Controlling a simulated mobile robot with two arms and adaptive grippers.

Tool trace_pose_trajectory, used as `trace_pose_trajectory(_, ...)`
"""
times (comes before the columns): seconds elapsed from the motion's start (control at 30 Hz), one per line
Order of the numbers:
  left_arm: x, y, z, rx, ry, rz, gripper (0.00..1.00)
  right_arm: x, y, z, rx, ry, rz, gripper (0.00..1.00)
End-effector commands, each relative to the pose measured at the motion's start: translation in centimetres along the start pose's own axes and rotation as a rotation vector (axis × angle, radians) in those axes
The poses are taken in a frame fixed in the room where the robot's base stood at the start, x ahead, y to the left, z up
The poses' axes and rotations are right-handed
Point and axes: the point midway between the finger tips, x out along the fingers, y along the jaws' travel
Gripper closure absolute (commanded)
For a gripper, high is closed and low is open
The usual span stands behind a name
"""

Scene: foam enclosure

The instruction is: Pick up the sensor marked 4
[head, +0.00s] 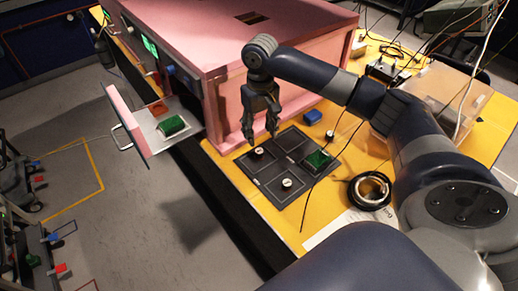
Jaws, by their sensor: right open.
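Small white round pieces, likely the sensors, stand on a dark mat (262,190) with marked squares. One round sensor (287,183) is in the near square, and another round sensor (258,151) is in the left square. Their numbers are too small to read, so I cannot tell which is marked 4. My right gripper (260,138) points down, open and empty, its fingertips just above the sensor in the left square. Whether they touch it I cannot tell. A green block (318,158) sits at the mat's right corner. My left gripper is not in view.
The pink foam enclosure (190,60) stands right behind my gripper. Its drawer (150,138) is pulled out at the left, holding a green block (171,126) and a red piece (159,107). A blue block (312,117), a black cable coil (355,193) and a clear bin (440,100) are on the yellow table.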

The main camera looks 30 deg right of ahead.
Motion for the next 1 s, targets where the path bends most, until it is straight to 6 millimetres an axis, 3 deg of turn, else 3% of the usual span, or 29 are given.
trace_pose_trajectory(0.1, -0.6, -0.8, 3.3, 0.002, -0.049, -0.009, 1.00, 1.3, 0.0, 0.0, 0.000, -0.001, 0.000, 0.51)
trace_pose_trajectory(0.23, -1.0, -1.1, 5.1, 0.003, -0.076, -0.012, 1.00, 2.1, -0.1, 0.1, -0.001, 0.000, 0.000, 0.51)
trace_pose_trajectory(0.37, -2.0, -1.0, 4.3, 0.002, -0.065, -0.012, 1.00, 3.6, -0.3, 0.4, -0.001, -0.003, 0.001, 0.51)
trace_pose_trajectory(0.6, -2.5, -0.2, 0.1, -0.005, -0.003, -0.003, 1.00, 6.8, -0.5, 0.5, -0.001, 0.001, 0.001, 0.51)
trace_pose_trajectory(0.87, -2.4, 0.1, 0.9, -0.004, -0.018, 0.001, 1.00, 7.1, -0.5, 0.5, -0.002, 0.002, 0.000, 0.51)
trace_pose_trajectory(1.0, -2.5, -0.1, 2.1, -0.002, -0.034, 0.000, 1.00, 7.1, -0.5, 0.5, -0.002, 0.002, 0.000, 0.83)
